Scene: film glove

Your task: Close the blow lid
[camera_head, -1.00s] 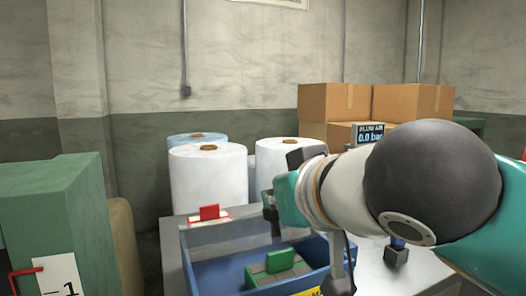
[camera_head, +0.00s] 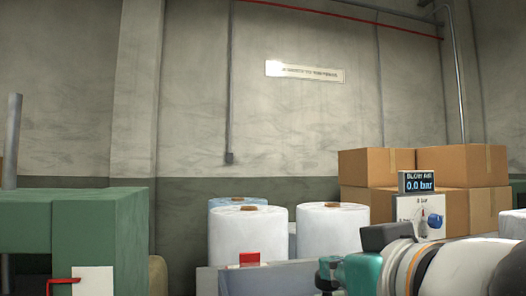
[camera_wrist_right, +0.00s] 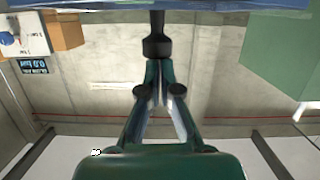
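I cannot make out a blow lid for certain. A BLOW AIR display (camera_head: 416,182) reads 0.0 bar above a white panel (camera_head: 407,206) with a dial and a blue knob (camera_head: 437,221). The display also shows upside down in the right wrist view (camera_wrist_right: 35,67). My right gripper (camera_head: 326,274) is low in the head view, left of the panel and apart from it. My left gripper is out of view.
White film rolls (camera_head: 335,232) stand behind the table, with cardboard boxes (camera_head: 470,165) at the right. A red piece (camera_head: 250,259) shows near the table edge. A green cabinet (camera_head: 100,225) with a red handle (camera_head: 62,282) stands at the left. The table top is mostly below the view.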

